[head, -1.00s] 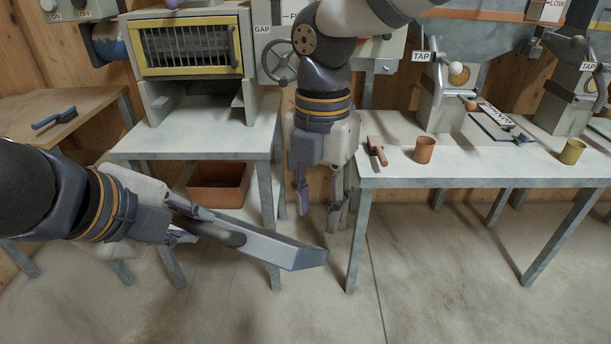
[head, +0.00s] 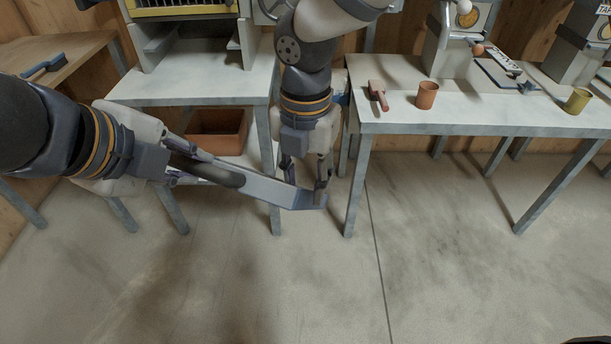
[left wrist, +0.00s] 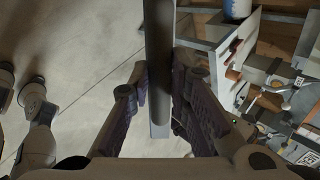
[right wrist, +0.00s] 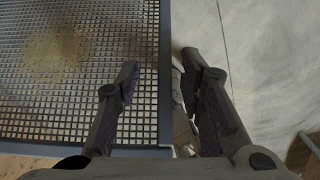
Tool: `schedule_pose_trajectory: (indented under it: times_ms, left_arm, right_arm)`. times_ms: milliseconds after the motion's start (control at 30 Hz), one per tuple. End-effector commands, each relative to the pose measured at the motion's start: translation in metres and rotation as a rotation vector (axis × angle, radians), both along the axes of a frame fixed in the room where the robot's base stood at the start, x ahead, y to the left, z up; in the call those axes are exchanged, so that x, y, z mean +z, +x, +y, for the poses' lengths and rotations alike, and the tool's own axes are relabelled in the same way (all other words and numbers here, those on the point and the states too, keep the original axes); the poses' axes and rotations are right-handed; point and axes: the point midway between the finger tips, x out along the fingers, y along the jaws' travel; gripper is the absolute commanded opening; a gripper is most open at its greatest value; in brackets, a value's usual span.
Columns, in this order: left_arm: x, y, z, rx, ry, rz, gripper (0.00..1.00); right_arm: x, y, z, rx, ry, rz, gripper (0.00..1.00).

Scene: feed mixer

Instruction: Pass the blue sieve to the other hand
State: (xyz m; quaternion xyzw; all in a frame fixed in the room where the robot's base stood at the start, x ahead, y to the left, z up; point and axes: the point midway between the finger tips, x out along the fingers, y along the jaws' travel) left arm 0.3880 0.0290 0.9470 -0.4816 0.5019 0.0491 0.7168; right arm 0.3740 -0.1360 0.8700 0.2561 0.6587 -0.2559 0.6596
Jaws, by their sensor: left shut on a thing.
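The blue sieve (head: 268,190) is held up in front of the benches, seen nearly edge-on in the head view. My left gripper (head: 208,170) is shut on it; in the left wrist view the sieve's edge (left wrist: 160,118) runs between the fingers. My right gripper (head: 307,188) points down at the sieve's far end. In the right wrist view its open fingers (right wrist: 160,65) stand on either side of the sieve's blue rim (right wrist: 165,115), with the mesh to the left. I cannot tell whether a finger touches the rim.
A terracotta tub (head: 217,145) sits on the shelf under the left bench (head: 195,85). The right bench (head: 480,115) carries a red-brown tool (head: 378,95), an orange cup (head: 427,96) and an olive cup (head: 577,101). A blue brush (head: 42,68) lies at far left. The floor in front is clear.

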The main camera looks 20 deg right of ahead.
Motion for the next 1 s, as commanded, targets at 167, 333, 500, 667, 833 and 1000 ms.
schedule_pose_trajectory:
  times_ms: [167,333,500,667,833,1000]
  left_arm:
    - [0.001,0.000,0.000,0.000,-0.001,-0.003,0.00]
    - [0.001,0.000,0.000,-0.001,-0.002,-0.003,0.00]
    - [0.001,0.000,-0.001,-0.003,-0.001,-0.001,0.31]
    - [0.001,0.000,-0.001,-0.001,-0.001,-0.001,0.41]
    - [0.001,0.000,0.000,-0.001,0.000,-0.001,0.41]
    - [0.017,-0.009,0.008,-0.001,0.003,-0.006,0.41]
  right_arm:
    - [0.001,0.000,0.000,0.000,-0.001,-0.001,0.28]
    - [0.001,0.000,0.000,0.000,0.001,-0.001,0.00]
    - [0.002,0.001,0.001,0.000,0.003,-0.004,0.00]
    - [0.002,0.001,0.001,0.000,0.002,-0.003,0.00]
    - [0.001,0.000,0.001,0.000,0.002,-0.003,0.00]
    - [0.002,0.000,0.000,0.000,0.002,-0.003,0.00]
